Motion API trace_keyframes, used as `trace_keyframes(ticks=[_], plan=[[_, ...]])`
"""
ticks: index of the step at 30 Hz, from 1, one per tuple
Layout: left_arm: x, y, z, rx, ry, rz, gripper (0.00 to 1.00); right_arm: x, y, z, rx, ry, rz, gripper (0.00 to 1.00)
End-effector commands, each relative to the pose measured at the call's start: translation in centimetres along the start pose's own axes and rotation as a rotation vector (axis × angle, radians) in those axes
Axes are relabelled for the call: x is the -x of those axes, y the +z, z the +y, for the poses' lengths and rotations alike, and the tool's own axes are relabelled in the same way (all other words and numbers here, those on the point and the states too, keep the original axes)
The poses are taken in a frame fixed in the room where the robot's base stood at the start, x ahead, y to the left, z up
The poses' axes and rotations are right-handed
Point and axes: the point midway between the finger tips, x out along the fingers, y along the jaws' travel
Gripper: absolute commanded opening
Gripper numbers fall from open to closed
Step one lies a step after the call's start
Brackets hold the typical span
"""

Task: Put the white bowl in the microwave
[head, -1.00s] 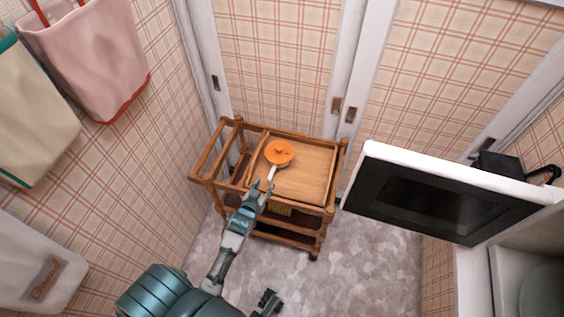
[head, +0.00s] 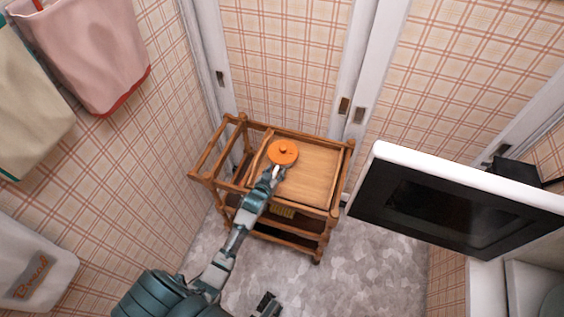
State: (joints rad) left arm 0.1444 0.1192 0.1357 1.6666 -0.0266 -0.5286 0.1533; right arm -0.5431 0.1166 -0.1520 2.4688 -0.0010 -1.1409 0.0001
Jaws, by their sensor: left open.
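No plain white bowl can be made out. A small round pot with an orange lid (head: 283,152) sits on the wooden cart's top; its pale handle is now mostly hidden by my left gripper. My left gripper (head: 275,172) is open, with its fingers at the pot's near side around the handle area; contact cannot be told. The microwave door (head: 440,205) hangs open at the right, white-edged with a dark window. The microwave's light interior (head: 528,288) shows partly at the lower right corner. A dark tip, seemingly my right gripper (head: 267,302), shows at the bottom edge.
The wooden cart (head: 340,172) has raised rails around its top and lower shelves. Cloth bags (head: 95,50) hang on the left wall. White-framed doors stand behind the cart. Grey patterned floor (head: 370,270) lies clear between cart and microwave.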

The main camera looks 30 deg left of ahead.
Motion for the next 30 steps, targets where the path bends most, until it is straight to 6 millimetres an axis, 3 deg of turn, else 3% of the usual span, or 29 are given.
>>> trace_keyframes(ticks=[3, 4, 9, 30], plan=[[0.03, -0.07, 0.0, 0.0, 0.0, 0.001, 0.47, 0.05, -0.03, 0.0, 0.0, 0.0, 0.0, 0.58], [0.03, -0.07, 0.01, 0.0, 0.0, 0.001, 0.42, 0.05, -0.02, 0.0, 0.0, 0.0, -0.001, 0.58], [0.03, -0.05, 0.01, 0.0, 0.0, 0.0, 0.0, -0.05, -0.03, 0.02, 0.0, 0.0, -0.002, 0.58], [0.27, -0.76, 0.0, 0.0, 0.0, 0.005, 0.0, 0.2, 0.34, 0.06, 0.0, 0.001, -0.029, 0.58]])
